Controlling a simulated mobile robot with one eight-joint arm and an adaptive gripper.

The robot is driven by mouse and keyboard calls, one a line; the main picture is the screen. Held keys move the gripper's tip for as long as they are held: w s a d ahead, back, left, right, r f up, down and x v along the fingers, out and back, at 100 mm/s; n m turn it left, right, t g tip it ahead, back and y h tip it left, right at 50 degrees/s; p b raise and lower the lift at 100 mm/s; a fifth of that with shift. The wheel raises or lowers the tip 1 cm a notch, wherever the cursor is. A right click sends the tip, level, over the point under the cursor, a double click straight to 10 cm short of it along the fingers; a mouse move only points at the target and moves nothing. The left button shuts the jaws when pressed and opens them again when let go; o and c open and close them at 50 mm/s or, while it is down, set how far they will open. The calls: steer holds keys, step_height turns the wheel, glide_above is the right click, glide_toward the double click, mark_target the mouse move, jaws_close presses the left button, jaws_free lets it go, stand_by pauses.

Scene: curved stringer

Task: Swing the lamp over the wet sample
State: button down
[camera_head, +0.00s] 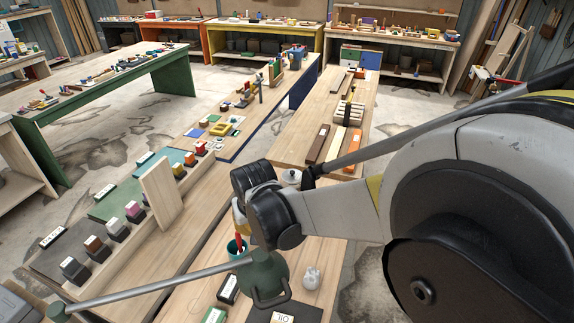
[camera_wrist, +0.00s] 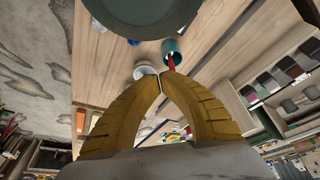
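The lamp appears to be the dark green shade (camera_head: 264,274) at the bottom middle of the head view, on a long grey rod (camera_head: 165,285) from a green joint at the lower left. In the wrist view, a large dark round shape (camera_wrist: 145,12), probably this shade, fills the top. My gripper (camera_wrist: 160,82) has its yellow fingers together at the tips, with nothing visible between them. In the head view my wrist hides most of it; a yellow part shows above the teal cup (camera_head: 236,249). I cannot tell which sample is wet; the small labels are mostly unreadable.
The teal cup holds a red item. A white figurine (camera_head: 311,277) and a label reading OIL (camera_head: 282,318) are near the shade. Sample blocks (camera_head: 116,229) stand on coloured boards at left, beside an upright wooden board (camera_head: 161,194). Bare bench (camera_head: 205,262) lies between.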

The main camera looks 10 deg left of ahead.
steer(key=s, duration=0.1)
steer(key=s+d+f, duration=0.1)
steer(key=s+d, duration=0.1)
steer(key=shift+f, duration=0.25)
steer(key=shift+m+h, duration=0.3)
steer(key=shift+m, duration=0.6)
steer(key=s+d, duration=0.2)
steer(key=s+d+b, duration=0.1)
steer(key=s+d, duration=0.1)
steer(key=s, duration=0.1)
steer(key=shift+s+d, duration=0.2)
steer(key=shift+r, duration=0.1)
